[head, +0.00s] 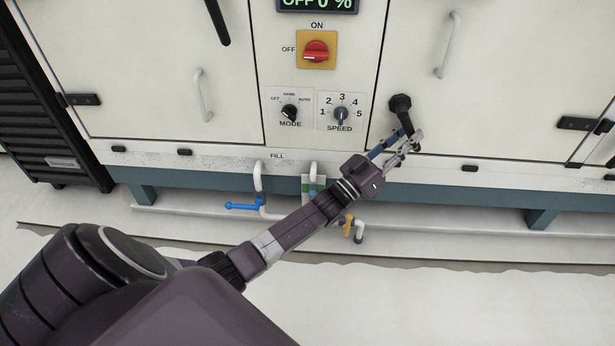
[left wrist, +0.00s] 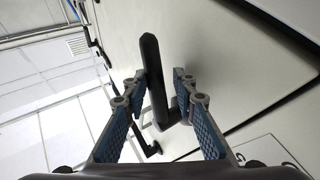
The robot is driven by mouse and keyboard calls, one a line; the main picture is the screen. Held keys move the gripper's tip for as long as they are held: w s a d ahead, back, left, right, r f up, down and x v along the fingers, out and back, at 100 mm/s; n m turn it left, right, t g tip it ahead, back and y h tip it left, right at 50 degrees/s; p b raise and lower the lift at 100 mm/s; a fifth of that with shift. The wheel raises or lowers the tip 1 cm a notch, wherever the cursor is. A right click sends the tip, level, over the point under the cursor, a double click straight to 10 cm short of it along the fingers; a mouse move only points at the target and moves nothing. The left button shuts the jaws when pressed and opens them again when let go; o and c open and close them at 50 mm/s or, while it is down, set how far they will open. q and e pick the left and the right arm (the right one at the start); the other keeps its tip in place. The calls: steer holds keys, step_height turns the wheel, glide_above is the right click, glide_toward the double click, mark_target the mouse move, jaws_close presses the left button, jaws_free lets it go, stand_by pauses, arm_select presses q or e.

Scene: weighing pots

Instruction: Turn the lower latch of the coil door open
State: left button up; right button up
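The lower latch (head: 400,104) is a black lever on a round base at the lower left edge of the right-hand cream door (head: 500,70). Its lever points down and slightly right. My left gripper (head: 405,143) is at the lever's lower end. In the left wrist view, the black lever (left wrist: 155,75) stands between the two blue-padded fingers (left wrist: 160,85). The fingers are apart, with a visible gap on the right side of the lever; contact on the left is unclear. The right gripper is not in view.
A control panel with a red switch (head: 316,51), a mode knob (head: 289,112) and a speed knob (head: 341,114) is left of the latch. A grey door handle (head: 447,45) is up right. Pipes with a blue valve lever (head: 243,206) run below the cabinet.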

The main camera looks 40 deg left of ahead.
arm_select(q)
steer(key=s+a+m+g+p, duration=0.55)
steer(key=s+p, duration=0.45)
steer(key=p, duration=0.3)
steer(key=s+a+f+n+g+y+p, duration=0.4)
steer(key=s+f+g+y+p, duration=0.1)
steer(key=s+f+p, duration=0.7)
steer(key=shift+s+f+y+p, duration=0.4)
steer(key=shift+f+p, duration=0.15)
steer(key=shift+p, duration=0.7)
